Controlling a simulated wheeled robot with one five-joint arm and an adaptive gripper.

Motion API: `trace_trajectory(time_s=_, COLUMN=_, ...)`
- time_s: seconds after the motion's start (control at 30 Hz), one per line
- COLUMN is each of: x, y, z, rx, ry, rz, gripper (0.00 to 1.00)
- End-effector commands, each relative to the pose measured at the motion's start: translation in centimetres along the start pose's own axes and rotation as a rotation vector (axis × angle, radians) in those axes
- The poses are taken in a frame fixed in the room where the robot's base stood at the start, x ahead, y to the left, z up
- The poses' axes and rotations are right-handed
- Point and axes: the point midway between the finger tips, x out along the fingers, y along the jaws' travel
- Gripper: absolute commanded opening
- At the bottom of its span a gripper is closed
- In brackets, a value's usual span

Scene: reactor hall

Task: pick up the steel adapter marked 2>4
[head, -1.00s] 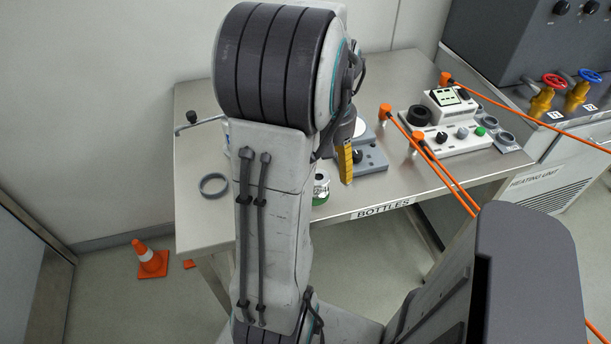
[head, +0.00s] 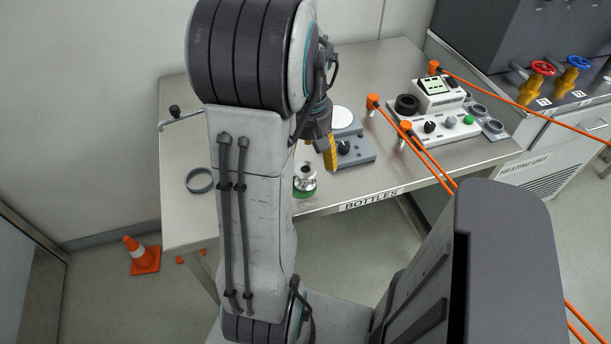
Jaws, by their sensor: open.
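A small steel adapter (head: 306,176) with dark marking stands near the front edge of the bench labelled BOTTLES. The marking is too small to read surely. Its lower part sits in or on a green-rimmed round piece (head: 304,193), partly hidden by my arm. My gripper (head: 331,156), with a yellow finger showing, hangs above the bench to the right of the adapter and apart from it. It is open and looks empty; its other finger is hard to make out.
A grey device with a white round plate (head: 343,120) stands just behind my gripper. A grey ring (head: 198,180) lies at left. A control box (head: 455,125) with orange cables stands at right. An orange cone (head: 142,256) is on the floor at left.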

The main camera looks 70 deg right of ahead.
Motion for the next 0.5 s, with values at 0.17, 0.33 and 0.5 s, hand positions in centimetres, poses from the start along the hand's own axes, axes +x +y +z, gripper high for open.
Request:
trace_trajectory(time_s=0.17, x=1.7, y=-0.3, z=0.0, rx=-0.001, ry=-0.003, rz=-0.003, gripper=0.78)
trace_trajectory(time_s=0.33, x=3.8, y=-0.5, z=0.0, rx=0.0, ry=-0.003, rz=-0.003, gripper=0.78)
trace_trajectory(time_s=0.5, x=5.0, y=-0.5, z=-0.1, rx=0.001, ry=-0.001, rz=-0.001, gripper=0.78)
